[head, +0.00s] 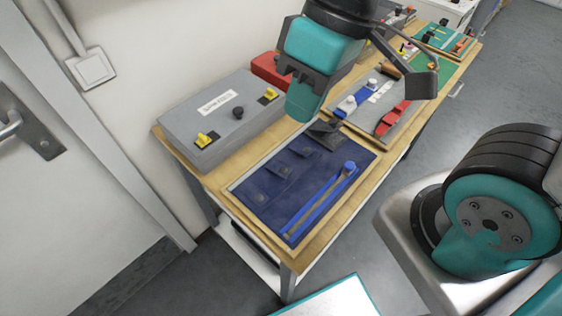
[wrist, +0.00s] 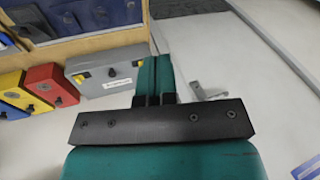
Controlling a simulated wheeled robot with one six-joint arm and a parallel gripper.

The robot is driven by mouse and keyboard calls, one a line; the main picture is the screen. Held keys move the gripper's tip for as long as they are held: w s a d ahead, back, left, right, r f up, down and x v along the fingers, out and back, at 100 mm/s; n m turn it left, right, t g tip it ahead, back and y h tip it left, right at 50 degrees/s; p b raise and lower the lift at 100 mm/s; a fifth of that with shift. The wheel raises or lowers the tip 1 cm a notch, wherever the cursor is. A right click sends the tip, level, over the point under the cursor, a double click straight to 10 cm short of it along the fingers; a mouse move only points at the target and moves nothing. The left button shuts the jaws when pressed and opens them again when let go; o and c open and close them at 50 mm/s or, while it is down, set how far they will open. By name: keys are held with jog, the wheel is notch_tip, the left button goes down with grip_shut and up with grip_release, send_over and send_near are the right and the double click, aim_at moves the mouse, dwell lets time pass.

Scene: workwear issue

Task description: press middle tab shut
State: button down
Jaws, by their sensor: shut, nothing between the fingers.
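A dark blue fabric panel (head: 300,198) lies on the near end of the table. Several small flaps or tabs with round studs run along its left side: a near one (head: 258,186), a middle one (head: 284,165) and a far one (head: 307,147). They look roughly flat, but I cannot tell whether the middle one is fastened. A dark grey piece (head: 325,130) sticks up at the panel's far end. My gripper (head: 303,108) is shut and empty, above the panel's far left side. In the wrist view its teal fingers (wrist: 154,75) are together, with the panel (wrist: 75,25) at upper left.
A grey box (head: 215,125) with yellow latches stands left of the panel, with a red box (head: 268,70) behind it. A blue strap or bar (head: 322,203) lies along the panel's right side. A grey board (head: 375,105) with blue and red straps lies beyond.

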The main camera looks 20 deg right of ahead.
jog(key=w+f+m+g+h, duration=0.1)
jog(key=w+f+g+h, duration=0.1)
jog(key=w+f, duration=0.55)
jog(key=m+h+p, duration=0.1)
jog(key=h+p, duration=0.1)
jog(key=h, duration=0.1)
send_over(284, 169)
jog(key=w+a, duration=0.1)
jog(key=w, duration=0.3)
jog(key=w+a+x, duration=0.1)
jog(key=x, duration=0.6)
jog(key=shift+w+f+g+b, duration=0.1)
jog(key=shift+w+g+b, duration=0.05)
jog(key=shift+g+b, duration=0.15)
jog(key=shift+f, duration=0.1)
jog(key=p+x, duration=0.4)
jog(key=x, duration=0.9)
jog(key=shift+a+f, duration=0.15)
jog(key=shift+f, duration=0.15)
